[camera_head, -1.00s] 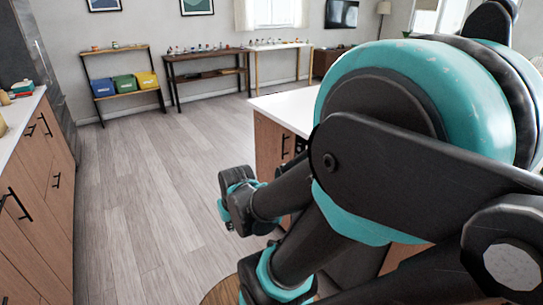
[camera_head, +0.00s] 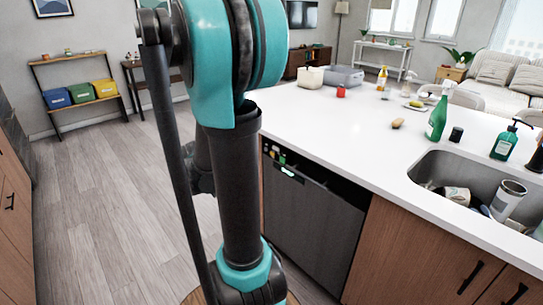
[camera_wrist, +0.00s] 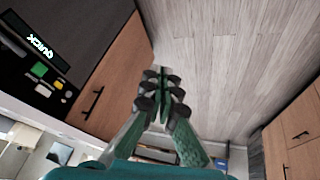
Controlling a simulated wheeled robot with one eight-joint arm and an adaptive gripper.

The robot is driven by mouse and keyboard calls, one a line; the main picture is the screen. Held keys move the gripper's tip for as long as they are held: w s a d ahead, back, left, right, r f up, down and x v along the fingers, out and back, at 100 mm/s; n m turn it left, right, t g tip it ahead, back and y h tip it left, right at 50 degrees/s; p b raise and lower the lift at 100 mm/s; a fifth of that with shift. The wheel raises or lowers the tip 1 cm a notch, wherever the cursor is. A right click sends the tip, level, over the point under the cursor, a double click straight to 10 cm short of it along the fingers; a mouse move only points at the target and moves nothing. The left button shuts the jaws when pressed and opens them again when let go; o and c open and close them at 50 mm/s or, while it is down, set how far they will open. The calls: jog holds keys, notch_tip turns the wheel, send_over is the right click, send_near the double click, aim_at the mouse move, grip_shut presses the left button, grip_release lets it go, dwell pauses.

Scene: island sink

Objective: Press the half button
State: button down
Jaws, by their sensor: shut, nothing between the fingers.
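The dishwasher (camera_head: 310,225) is dark grey and shut under the white island counter, with a dark control panel along its top. A small lit display (camera_head: 288,171) and small buttons show at the panel's left end. In the wrist view the display (camera_wrist: 40,47) reads "QUICK", upside down. Beside it are a green button (camera_wrist: 39,70), a yellow button (camera_wrist: 57,84) and pale buttons (camera_wrist: 43,90). I cannot tell which is the half button. My gripper (camera_wrist: 160,92) is shut and empty, apart from the panel, over the floor. It is hidden in the head view.
The island counter (camera_head: 330,120) bears a green spray bottle (camera_head: 437,118), a soap bottle (camera_head: 504,143) and other items. A sink (camera_head: 425,170) holding cans is at right. A shelf with coloured bins (camera_head: 80,93) stands far left. The floor (camera_head: 100,210) at left is clear.

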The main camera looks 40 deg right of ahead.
aim_at(272, 154)
jog(key=w+d+f+m+h, duration=0.1)
jog(key=w+d, duration=0.3)
jog(key=d, duration=0.4)
jog(key=w+d+f+m+h, duration=0.2)
jog(key=w+d, duration=0.3)
jog(key=d, duration=0.3)
jog(key=w+d+f+m+g+h, duration=0.1)
jog(key=w+d+f+m+h, duration=0.1)
jog(key=d, duration=0.7)
jog(key=w+f, duration=0.1)
jog(key=w, duration=0.1)
jog(key=shift+w+m, duration=0.3)
jog(key=shift+d+f, duration=0.1)
jog(key=d, duration=0.8)
jog(key=shift+w+d, duration=0.35)
jog(key=shift+d, duration=0.15)
jog(key=shift+d, duration=0.25)
